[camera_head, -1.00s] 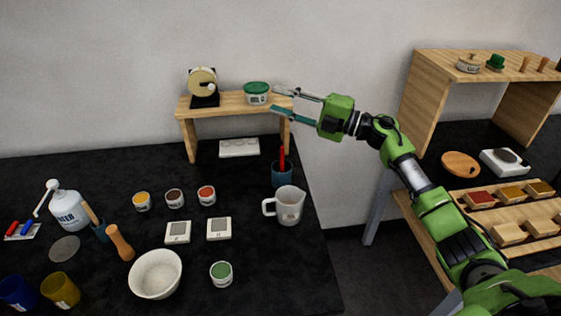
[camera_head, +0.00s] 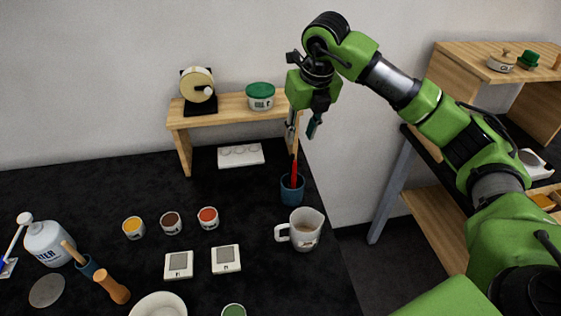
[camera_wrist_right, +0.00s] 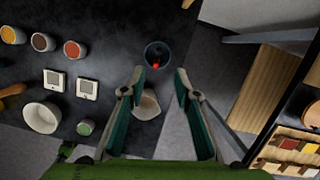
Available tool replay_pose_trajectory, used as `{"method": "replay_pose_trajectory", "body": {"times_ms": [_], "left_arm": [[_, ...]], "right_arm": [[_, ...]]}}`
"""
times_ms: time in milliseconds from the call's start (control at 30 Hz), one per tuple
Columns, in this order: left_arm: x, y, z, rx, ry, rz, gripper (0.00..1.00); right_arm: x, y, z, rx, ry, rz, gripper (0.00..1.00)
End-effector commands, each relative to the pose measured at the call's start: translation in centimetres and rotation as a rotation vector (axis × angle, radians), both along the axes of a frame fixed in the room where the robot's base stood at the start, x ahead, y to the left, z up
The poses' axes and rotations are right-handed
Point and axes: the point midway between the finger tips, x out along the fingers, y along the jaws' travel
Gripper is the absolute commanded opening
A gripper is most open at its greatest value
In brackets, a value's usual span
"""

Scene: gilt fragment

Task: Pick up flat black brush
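A blue cup (camera_head: 292,192) stands at the right side of the black table with a red-handled item (camera_head: 294,172) upright in it. The cup (camera_wrist_right: 148,48) and the red handle end (camera_wrist_right: 156,66) also show in the right wrist view, just beyond the fingertips. I cannot make out a flat black brush; whether the red-handled item is it, I cannot tell. My right gripper (camera_head: 302,128) points down above the cup, apart from it. In the right wrist view, its fingers (camera_wrist_right: 160,76) are open and empty. My left gripper is not in view.
A white pitcher (camera_head: 304,232) stands close in front of the cup. A wooden shelf (camera_head: 228,104) holding a green-lidded jar (camera_head: 261,97) is behind and left, near the gripper. Small paint pots (camera_head: 171,223) and white square devices (camera_head: 226,259) lie left.

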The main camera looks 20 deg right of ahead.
Motion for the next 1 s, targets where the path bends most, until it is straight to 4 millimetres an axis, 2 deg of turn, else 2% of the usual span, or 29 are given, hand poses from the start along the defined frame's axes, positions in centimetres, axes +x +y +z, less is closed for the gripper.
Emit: {"method": "replay_pose_trajectory", "body": {"times_ms": [100,167,400,500,633,800,900,1000], "left_arm": [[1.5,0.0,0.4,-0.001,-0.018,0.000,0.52],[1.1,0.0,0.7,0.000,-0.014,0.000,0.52],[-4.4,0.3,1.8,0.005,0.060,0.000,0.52],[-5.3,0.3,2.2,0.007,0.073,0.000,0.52],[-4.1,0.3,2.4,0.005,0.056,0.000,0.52],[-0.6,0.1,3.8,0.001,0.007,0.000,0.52],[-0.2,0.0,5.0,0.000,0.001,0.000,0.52],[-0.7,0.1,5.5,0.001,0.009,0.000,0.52]], "right_arm": [[0.1,-0.2,-0.3,-0.016,-0.001,0.005,0.29],[0.3,-0.2,-1.0,-0.017,0.000,0.006,0.29],[1.4,-0.1,-5.5,-0.014,0.001,0.007,0.29],[1.9,-0.1,-7.0,-0.012,0.000,0.007,0.29],[2.2,-0.2,-7.9,-0.013,-0.003,0.007,0.29],[2.8,0.1,-8.9,-0.012,0.000,0.007,0.29],[3.4,0.2,-10.1,-0.011,0.001,0.006,0.29],[3.8,0.2,-11.6,-0.012,0.000,0.006,0.29]]}}
